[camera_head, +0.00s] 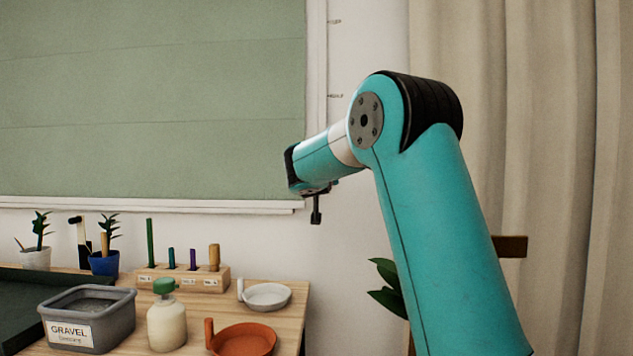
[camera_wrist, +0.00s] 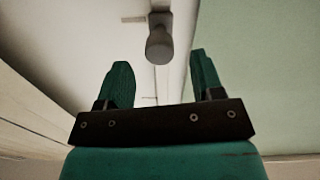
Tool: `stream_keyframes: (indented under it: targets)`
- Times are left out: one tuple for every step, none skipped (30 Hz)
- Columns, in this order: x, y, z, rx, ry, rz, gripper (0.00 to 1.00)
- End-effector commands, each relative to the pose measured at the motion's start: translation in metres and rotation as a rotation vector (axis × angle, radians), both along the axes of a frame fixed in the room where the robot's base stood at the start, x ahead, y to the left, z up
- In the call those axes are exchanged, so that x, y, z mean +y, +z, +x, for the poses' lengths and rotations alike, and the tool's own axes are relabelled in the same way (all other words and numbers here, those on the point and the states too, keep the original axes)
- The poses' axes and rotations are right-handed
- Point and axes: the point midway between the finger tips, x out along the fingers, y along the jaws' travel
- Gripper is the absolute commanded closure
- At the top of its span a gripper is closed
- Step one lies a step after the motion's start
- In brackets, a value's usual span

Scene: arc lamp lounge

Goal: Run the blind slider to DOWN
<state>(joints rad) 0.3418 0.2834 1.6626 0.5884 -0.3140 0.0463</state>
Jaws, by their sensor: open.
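The slider's grey knob (camera_wrist: 160,45) shows in the wrist view, on a pale upright strip. My gripper (camera_wrist: 160,60) is open, with its teal fingers on either side of the knob's line. The knob appears just beyond the fingertips; contact is not visible. In the head view my gripper (camera_head: 294,170) is at the blind's lower right corner, and its fingers are hard to make out. The green blind (camera_head: 150,90) covers the window. Small marks (camera_head: 335,96) are on the wall right of the window frame, too small to read surely. The knob is not clearly identifiable there.
A wooden table (camera_head: 285,318) below holds a gravel bin (camera_head: 100,325), a bottle (camera_head: 166,325), an orange pan (camera_head: 245,340), a white dish (camera_head: 266,296), a peg rack (camera_head: 180,275) and potted plants. The windowsill (camera_head: 150,205) juts out. A beige curtain (camera_head: 560,130) hangs at right.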

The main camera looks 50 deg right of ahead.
Motion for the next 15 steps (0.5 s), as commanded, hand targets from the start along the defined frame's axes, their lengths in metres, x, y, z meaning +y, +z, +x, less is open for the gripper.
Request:
stream_keyframes:
  targets:
    - [0.013, -0.001, -0.008, -0.001, 0.005, -0.001, 0.39]
    - [0.019, -0.001, -0.013, 0.000, 0.004, 0.000, 0.39]
    - [0.028, -0.001, -0.020, 0.000, 0.005, 0.000, 0.39]
    - [0.033, -0.001, -0.025, -0.001, 0.005, -0.001, 0.39]
    - [0.040, -0.001, -0.029, 0.001, 0.006, -0.001, 0.39]
    - [0.046, -0.001, -0.035, 0.000, 0.005, 0.001, 0.39]
    - [0.052, -0.001, -0.039, -0.001, 0.006, 0.001, 0.39]
    - [0.057, -0.001, -0.043, 0.000, 0.005, 0.001, 0.39]
    - [0.063, -0.001, -0.048, 0.002, 0.005, 0.001, 0.39]
    - [0.067, -0.001, -0.052, 0.001, 0.004, 0.001, 0.39]
    - [0.071, -0.002, -0.055, 0.002, 0.005, 0.002, 0.39]
    - [0.075, -0.001, -0.058, 0.002, 0.004, 0.002, 0.39]
    - [0.078, -0.001, -0.060, 0.002, 0.004, 0.002, 0.39]
    - [0.081, -0.002, -0.062, 0.003, 0.003, 0.002, 0.39]
    - [0.083, -0.001, -0.065, 0.002, 0.003, 0.001, 0.39]
